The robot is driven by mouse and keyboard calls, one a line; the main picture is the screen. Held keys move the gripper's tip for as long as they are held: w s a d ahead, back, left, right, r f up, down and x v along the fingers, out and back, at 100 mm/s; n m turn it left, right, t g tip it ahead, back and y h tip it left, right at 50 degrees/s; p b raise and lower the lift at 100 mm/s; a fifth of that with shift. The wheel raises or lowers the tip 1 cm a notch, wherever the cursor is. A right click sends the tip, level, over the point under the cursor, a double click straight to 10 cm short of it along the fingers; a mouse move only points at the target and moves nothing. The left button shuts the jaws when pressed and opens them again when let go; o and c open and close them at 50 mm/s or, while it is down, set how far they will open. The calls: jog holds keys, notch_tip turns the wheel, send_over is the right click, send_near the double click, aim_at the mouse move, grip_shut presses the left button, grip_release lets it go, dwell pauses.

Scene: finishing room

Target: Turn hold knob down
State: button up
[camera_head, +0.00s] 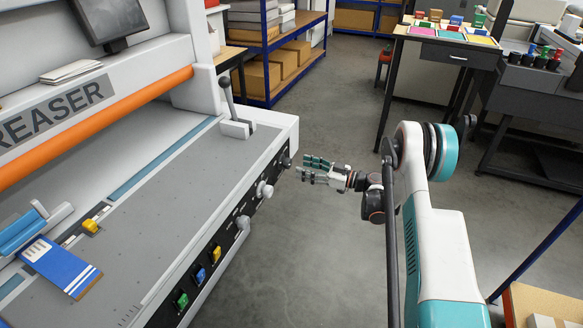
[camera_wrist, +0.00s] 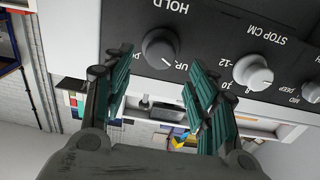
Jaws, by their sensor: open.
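In the head view the hold knob (camera_head: 286,162) is the small knob nearest the panel's far right end. My gripper (camera_head: 304,170) is just right of it, with its fingers toward the panel. In the wrist view my gripper (camera_wrist: 158,68) is open, one finger on either side of the knob's lower part. I cannot tell whether either finger touches it.
A STOP CM knob (camera_wrist: 253,72) sits right of the hold knob in the wrist view, with another knob (camera_wrist: 314,91) beyond it. Coloured buttons (camera_head: 201,275) line the creaser's front edge. A lever (camera_head: 229,99) stands on top. Open floor (camera_head: 305,250) lies beside the machine.

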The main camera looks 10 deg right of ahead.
aim_at(290, 163)
jog(key=shift+b+x, duration=0.75)
jog(key=shift+x, duration=2.25)
jog(key=c, duration=1)
